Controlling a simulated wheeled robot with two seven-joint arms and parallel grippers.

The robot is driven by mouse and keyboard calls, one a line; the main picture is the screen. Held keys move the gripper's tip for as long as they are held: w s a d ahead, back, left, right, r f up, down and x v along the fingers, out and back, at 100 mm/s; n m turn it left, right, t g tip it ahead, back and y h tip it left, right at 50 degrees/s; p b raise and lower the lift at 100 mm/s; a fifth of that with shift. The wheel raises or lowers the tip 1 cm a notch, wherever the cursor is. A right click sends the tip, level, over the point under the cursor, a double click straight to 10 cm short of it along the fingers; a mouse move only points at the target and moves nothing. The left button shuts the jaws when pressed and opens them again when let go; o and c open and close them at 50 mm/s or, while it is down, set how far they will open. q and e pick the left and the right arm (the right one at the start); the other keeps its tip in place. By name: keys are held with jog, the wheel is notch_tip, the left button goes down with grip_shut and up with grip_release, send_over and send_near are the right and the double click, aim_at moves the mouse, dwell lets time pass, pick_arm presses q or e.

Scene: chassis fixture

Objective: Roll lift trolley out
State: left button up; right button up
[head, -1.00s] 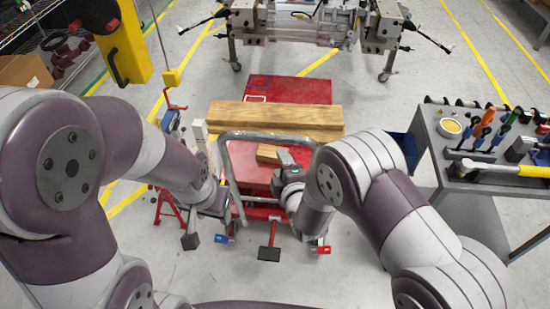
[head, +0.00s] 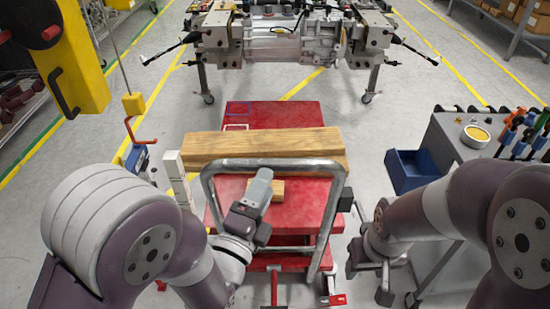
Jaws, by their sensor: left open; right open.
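My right gripper (head: 362,252) is open just outside the handle's right side, apparently empty. The trolley's lower frame is partly hidden.
The chassis fixture (head: 285,40) stands on wheeled legs beyond the trolley. A tool cart (head: 450,140) with a blue bin (head: 410,172) is close on the right. A yellow post (head: 75,60) and hanging pendant (head: 133,103) are at left. Floor beside the fixture is clear.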

aim_at(277, 160)
pick_arm(q)
jog(key=x, duration=0.8)
jog(key=shift+f, duration=0.15)
jog(key=shift+w, duration=0.1)
grip_shut()
